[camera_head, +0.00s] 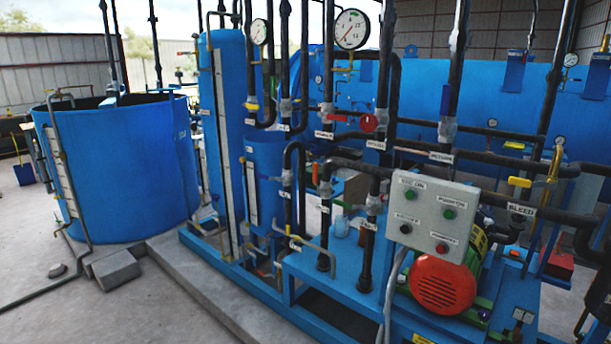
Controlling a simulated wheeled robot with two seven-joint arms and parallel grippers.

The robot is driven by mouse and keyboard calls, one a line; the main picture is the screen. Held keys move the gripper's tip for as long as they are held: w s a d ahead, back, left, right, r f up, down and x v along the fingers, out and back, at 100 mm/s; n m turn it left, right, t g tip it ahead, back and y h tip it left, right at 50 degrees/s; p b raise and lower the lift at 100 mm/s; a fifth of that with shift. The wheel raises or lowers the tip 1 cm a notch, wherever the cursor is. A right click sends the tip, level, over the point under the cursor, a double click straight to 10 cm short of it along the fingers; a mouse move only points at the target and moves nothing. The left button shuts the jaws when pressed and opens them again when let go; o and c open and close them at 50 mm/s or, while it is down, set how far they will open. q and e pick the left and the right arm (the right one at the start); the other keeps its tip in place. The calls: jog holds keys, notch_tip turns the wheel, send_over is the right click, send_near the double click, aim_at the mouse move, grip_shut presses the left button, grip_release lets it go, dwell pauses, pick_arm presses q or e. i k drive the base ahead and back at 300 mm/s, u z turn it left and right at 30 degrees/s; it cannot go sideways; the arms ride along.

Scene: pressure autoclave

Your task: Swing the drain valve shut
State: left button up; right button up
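Neither of my grippers shows in the head view. Several valves with coloured handles sit on the dark pipes, and I cannot tell for certain which is the drain valve. A small yellow handle (297,238) is low on the pipework left of the control box, beside a small white label (295,246) too small to read surely. Another yellow handle (519,182) is at the right near the label BLEED (521,209). A red valve handle (368,123) is on an upper pipe in the middle.
A large open blue tank (118,168) stands at the left. A long blue vessel (450,95) lies behind the pipes. Bare concrete floor (150,305) is at the lower left.

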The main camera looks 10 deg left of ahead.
aim_at(315, 165)
jog(key=u, duration=0.9)
jog(key=i, duration=0.9)
jog(key=u, duration=0.6)
jog(key=i, duration=1.25)
jog(key=z, duration=0.7)
